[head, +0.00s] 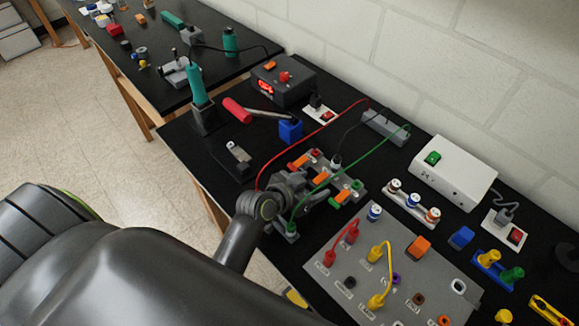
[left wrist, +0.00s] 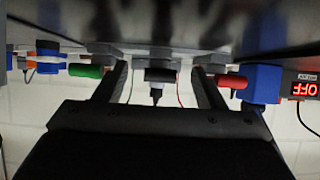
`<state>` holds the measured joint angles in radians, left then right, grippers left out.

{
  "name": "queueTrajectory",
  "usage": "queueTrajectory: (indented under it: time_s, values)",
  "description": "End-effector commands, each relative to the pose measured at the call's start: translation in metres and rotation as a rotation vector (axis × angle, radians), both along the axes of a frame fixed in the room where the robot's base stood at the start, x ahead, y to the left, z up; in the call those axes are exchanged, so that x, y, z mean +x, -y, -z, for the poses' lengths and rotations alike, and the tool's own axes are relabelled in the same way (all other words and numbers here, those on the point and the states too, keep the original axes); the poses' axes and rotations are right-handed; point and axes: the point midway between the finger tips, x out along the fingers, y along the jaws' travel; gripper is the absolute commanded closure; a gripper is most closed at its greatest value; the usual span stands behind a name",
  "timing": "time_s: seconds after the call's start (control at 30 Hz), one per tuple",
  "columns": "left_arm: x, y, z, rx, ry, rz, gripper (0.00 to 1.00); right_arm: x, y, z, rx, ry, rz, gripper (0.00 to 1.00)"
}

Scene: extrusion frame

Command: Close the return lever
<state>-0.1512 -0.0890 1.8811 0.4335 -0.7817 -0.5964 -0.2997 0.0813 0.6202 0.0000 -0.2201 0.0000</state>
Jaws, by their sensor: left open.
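A grey terminal block (head: 350,187) with three orange levers lies on the black bench, joined to red, black and green wires. The middle orange lever (head: 320,178) is by the black plug (head: 336,161); I cannot read which lever is labelled return, nor tell how far each is raised. My left gripper (head: 303,191) is open at the near side of the block, facing the middle lever and partly hiding it. In the left wrist view, the black plug (left wrist: 157,95) shows between the two open fingers (left wrist: 160,80), with green and red plugs outside them. My right gripper is out of view.
A grey panel (head: 335,283) with red and yellow leads stands close in front. A blue block (head: 290,130), a red-handled tool (head: 237,110) and a power supply (head: 283,81) lie behind. A white 24 V box (head: 452,172) stands right. Loose wires arch over the block.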

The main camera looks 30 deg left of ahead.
Motion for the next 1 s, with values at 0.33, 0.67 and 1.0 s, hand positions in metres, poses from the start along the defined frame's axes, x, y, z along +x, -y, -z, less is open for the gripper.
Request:
queueTrajectory:
  time_s: [0.33,0.67,1.0]
  values:
    - [-0.043,-0.016,-0.023,0.003,0.001,-0.001,0.36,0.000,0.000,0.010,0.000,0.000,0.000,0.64]
    - [-0.092,-0.034,-0.052,0.004,0.002,0.000,0.36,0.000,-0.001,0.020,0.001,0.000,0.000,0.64]
    - [-0.132,-0.048,-0.077,0.003,0.000,0.001,0.36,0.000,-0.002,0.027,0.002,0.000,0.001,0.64]
